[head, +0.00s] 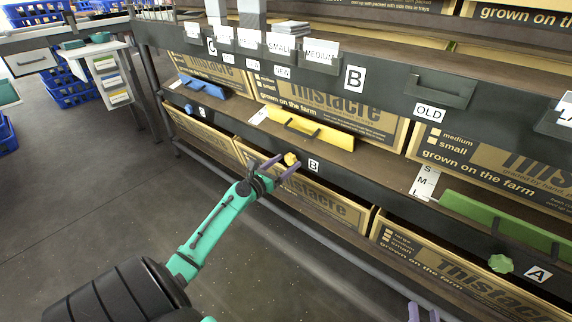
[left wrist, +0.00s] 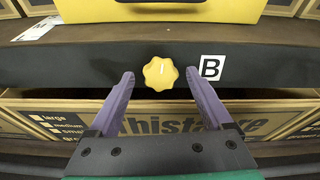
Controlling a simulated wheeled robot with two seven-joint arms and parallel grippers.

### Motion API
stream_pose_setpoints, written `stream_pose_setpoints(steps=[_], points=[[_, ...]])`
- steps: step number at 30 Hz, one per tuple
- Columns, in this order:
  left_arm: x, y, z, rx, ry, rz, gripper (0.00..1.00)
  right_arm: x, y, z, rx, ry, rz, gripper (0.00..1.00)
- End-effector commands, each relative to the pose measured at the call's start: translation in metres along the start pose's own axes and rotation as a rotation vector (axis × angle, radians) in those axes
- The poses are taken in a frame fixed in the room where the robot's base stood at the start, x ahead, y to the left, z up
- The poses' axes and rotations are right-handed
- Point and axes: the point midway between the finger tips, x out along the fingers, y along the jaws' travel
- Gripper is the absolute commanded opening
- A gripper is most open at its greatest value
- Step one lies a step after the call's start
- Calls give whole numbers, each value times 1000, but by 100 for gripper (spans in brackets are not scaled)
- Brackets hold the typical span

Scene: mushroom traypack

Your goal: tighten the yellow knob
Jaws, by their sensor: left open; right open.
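The yellow knob (head: 291,159) sits on the front of the dark shelf beam, just left of a white "B" label. In the left wrist view the knob (left wrist: 161,73) is a lobed yellow disc with a small white mark, near the middle. My left gripper (head: 279,166) is open, its purple fingers (left wrist: 163,85) on either side of the knob's position, with visible gaps to it. I cannot tell how far the fingertips are from the beam. My right gripper (head: 423,312) shows only as purple fingertips at the bottom edge, apart from each other.
A green knob (head: 501,263) is on the same beam further right, near an "A" label. A yellow tray (head: 306,128) stands above the yellow knob, a green one (head: 500,222) at the right. Cardboard boxes (head: 322,195) fill the shelf below. The floor (head: 75,185) at left is clear.

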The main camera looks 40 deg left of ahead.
Motion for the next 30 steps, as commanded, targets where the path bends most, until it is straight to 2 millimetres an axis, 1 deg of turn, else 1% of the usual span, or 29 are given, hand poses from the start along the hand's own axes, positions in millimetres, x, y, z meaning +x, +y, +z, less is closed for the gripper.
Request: stream_pose_setpoints(steps=[3,10,11,12,14,15,16,17,25,30], points=[[6,0,0,-1,0,0,84,4,0,-8,-7,24,-3,50],[7,0,0,0,1,0,84,5,0,-11,-9,31,-4,50],[7,0,0,0,1,0,72,5,0,-11,-9,31,-4,50],[7,0,0,0,1,0,57,5,0,-11,-9,31,-4,50],[7,0,0,0,1,0,34,5,0,-11,-9,32,-4,50],[7,0,0,0,1,0,18,5,0,-11,-9,32,-4,50],[7,0,0,0,1,0,7,5,0,-11,-9,32,-4,50],[7,0,0,0,1,0,0,5,0,-11,-8,32,-4,50],[6,0,-1,21,1,0,0,5,0,-11,-9,32,-4,50],[7,-1,-1,82,1,-1,0,5,0,-13,-13,43,-4,50]])
